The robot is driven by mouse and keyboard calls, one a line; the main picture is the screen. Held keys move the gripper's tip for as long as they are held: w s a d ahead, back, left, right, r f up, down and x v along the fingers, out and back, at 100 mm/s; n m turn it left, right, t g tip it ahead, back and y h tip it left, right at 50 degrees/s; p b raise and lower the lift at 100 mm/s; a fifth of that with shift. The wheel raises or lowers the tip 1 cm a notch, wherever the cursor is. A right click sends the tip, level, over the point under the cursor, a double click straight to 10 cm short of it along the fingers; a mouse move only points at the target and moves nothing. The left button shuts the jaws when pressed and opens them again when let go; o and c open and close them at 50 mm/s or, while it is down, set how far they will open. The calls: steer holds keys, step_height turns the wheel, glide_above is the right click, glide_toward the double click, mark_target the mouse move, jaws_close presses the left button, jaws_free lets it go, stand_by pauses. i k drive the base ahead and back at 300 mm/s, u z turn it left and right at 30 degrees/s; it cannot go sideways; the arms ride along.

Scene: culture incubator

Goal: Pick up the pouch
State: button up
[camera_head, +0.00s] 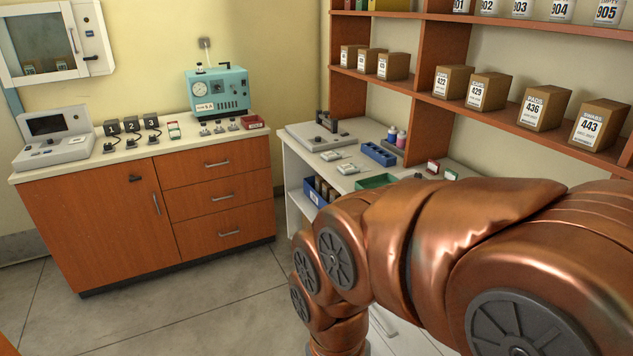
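I cannot make out a pouch anywhere in the head view. My copper-coloured arm fills the lower right and hides part of the white bench (291,163) behind it. The arm bends down toward the bottom middle, and its end is out of the picture, so my gripper does not show. Small items, partly too small to identify, lie on the bench, among them a blue rack (378,153), a green tray (375,182) and pink-and-white bottles (400,140).
An orange-brown cabinet (110,215) with drawers stands at the left, bearing a teal device (230,92) and a grey console (55,140). Shelves (440,100) with numbered brown boxes (543,108) rise at the right. The grey floor (190,315) in front is clear.

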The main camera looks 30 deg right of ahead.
mark_target(350, 168)
steer(key=u, duration=0.4)
steer(key=i, duration=2.2)
steer(key=z, duration=1.55)
steer(key=i, duration=0.65)
steer(key=z, duration=0.6)
